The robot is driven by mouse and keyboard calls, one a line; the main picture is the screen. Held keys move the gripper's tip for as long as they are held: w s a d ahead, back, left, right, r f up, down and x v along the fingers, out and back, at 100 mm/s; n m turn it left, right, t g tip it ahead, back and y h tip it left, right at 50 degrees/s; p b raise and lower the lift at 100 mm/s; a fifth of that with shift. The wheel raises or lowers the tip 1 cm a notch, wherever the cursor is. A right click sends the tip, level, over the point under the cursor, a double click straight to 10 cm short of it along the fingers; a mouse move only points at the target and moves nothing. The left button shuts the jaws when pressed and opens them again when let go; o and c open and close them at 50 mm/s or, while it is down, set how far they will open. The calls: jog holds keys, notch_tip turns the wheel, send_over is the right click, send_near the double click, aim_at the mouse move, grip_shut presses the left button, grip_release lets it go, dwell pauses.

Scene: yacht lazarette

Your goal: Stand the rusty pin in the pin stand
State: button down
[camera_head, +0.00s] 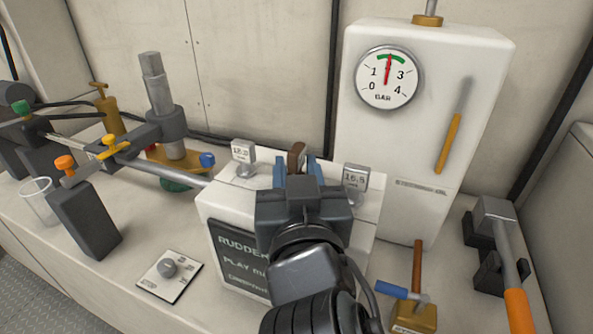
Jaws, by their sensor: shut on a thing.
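My gripper (294,172), with blue fingertips, is shut on a brown, rusty-looking pin (297,152). Only the pin's upper end shows above the fingertips; its lower part is hidden by my gripper. I cannot tell which block is the pin stand.
A white cabinet with a pressure gauge (388,77) stands behind my gripper. A clamped grey shaft assembly (166,125) and a clear cup (39,201) are at left. A small plate with a knob (168,268) lies in front. An orange-handled tool (512,262) is at right.

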jog(key=c, duration=0.7)
grip_release()
jog(key=shift+f, duration=0.6)
jog(key=shift+s, duration=0.1)
jog(key=s, duration=0.6)
jog(key=shift+s+d+r+b, duration=0.25)
jog(key=shift+s+d+b, duration=0.1)
jog(key=shift+s, duration=0.05)
jog(key=shift+s+r, duration=0.1)
jog(key=shift+s, duration=0.2)
jog(key=shift+s+d+r, duration=0.1)
jog(key=shift+r, duration=0.05)
